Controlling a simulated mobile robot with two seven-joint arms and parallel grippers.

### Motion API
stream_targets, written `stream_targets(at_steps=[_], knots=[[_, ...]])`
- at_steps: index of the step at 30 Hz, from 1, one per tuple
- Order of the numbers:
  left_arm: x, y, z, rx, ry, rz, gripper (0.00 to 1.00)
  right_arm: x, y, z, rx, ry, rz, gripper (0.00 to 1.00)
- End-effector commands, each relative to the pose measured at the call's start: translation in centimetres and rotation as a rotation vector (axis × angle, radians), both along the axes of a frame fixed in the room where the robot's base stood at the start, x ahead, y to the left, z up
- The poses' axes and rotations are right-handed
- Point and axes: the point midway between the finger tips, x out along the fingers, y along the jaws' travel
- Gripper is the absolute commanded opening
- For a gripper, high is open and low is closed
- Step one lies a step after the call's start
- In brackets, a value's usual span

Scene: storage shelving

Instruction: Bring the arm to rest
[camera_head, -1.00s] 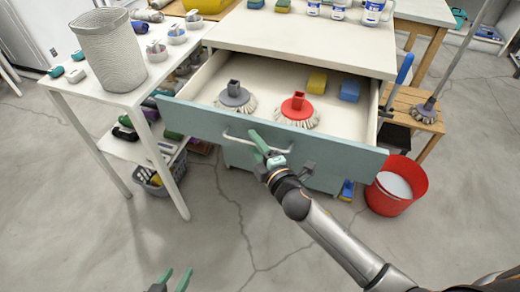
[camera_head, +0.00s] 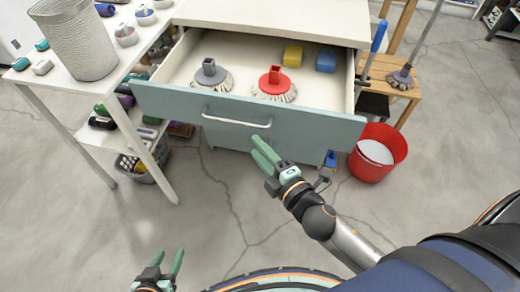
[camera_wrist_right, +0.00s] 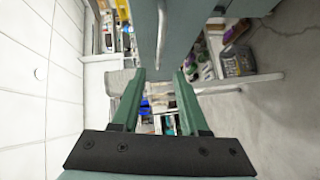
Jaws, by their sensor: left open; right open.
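My right gripper (camera_head: 264,152) is open and empty in the head view, just in front of and below the drawer handle (camera_head: 236,122), apart from it. In the right wrist view its two green fingers (camera_wrist_right: 160,95) are spread with nothing between them. My left gripper (camera_head: 163,268) is open and empty at the bottom left of the head view, above the floor. The blue-green drawer (camera_head: 320,130) stands pulled open. In it lie a grey brush (camera_head: 210,72), a red brush (camera_head: 275,82), a yellow sponge (camera_head: 293,55) and a blue sponge (camera_head: 326,61).
A white table (camera_head: 115,85) with a woven basket (camera_head: 77,45) stands at left, with a lower shelf of items. A red bucket (camera_head: 390,158) stands on the floor at right, near a wooden stool (camera_head: 405,93). The floor in front is clear.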

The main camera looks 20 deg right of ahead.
Motion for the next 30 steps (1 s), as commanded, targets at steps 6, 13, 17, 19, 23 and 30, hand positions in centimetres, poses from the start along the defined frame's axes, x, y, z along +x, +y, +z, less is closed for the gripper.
stream_targets(at_steps=[6,13,17,19,23,30], knots=[[0.0,0.0,0.0,0.001,0.000,-0.001,0.50,0.0,0.0,0.0,0.000,0.000,0.000,0.44],[0.0,0.0,0.0,0.000,-0.001,-0.001,0.50,0.0,0.0,0.0,0.000,0.000,0.000,0.44],[0.0,0.0,0.0,0.000,-0.001,-0.001,0.50,-0.2,-0.1,-0.5,0.028,0.022,-0.009,0.44],[0.0,0.0,0.0,0.000,-0.001,-0.001,0.50,-0.6,-0.4,-1.6,0.105,0.077,-0.034,0.44],[0.0,0.0,0.1,0.000,-0.001,-0.001,0.50,-2.6,-0.9,-5.6,0.387,0.273,-0.135,0.44],[0.1,0.0,0.1,0.000,-0.002,0.000,0.50,-9.0,-0.3,-13.5,1.008,0.691,-0.423,0.44]])
